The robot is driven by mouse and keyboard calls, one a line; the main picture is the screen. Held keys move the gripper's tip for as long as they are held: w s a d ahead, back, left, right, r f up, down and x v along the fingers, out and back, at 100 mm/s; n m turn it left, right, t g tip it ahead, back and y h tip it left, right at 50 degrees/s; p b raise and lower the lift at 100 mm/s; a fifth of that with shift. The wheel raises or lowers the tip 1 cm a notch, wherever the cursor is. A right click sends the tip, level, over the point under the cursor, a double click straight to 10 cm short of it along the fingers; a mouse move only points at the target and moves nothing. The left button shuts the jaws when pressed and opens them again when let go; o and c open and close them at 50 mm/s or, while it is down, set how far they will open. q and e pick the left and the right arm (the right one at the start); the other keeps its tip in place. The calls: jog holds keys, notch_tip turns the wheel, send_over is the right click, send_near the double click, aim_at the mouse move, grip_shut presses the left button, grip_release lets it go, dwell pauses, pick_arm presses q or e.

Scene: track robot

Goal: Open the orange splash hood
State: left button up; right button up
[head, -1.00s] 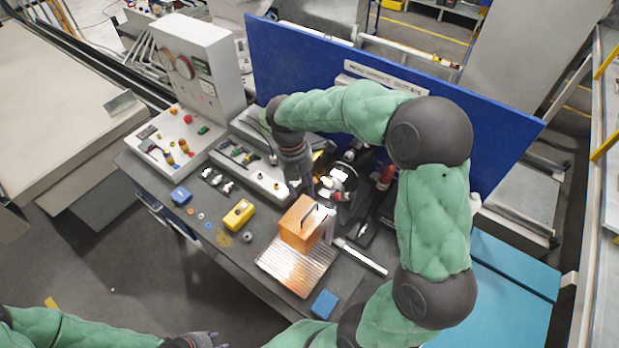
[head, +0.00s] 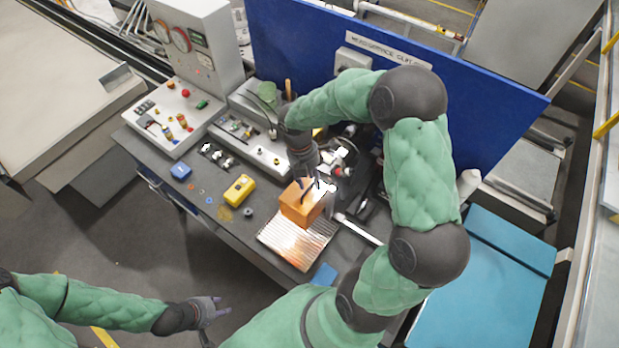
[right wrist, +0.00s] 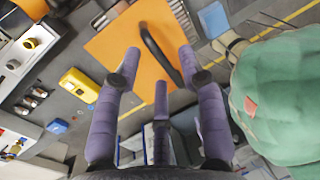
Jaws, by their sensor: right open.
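The orange splash hood (head: 298,212) is a closed box-like cover on the bench, at the back of a ribbed metal plate. In the right wrist view its flat orange face (right wrist: 112,48) carries a dark curved handle (right wrist: 160,55). My right gripper (head: 308,183) is just above the hood, pointing down at it. In the right wrist view its purple fingers (right wrist: 160,68) are spread open, with the handle showing between them; I cannot tell whether they touch it. My left gripper (head: 214,308) is at the lower left, away from the bench, with its fingers apart and empty.
The ribbed plate (head: 290,250) lies in front of the hood. A yellow box (head: 239,190) and a blue block (head: 181,172) sit to the left. A grey control panel (head: 170,133) and a blue back board (head: 450,110) stand behind. Dark machinery is close to the right gripper.

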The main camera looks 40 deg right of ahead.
jog(key=shift+f, duration=0.2)
grip_shut()
grip_release()
jog(key=shift+s+f, duration=0.1)
notch_tip(320, 180, up, 12)
jog(key=w+p, duration=0.2)
jog(key=p, duration=0.7)
jog(key=shift+w+a+r, duration=0.25)
jog(key=shift+w+a, duration=0.05)
dwell(0.7)
dwell(0.4)
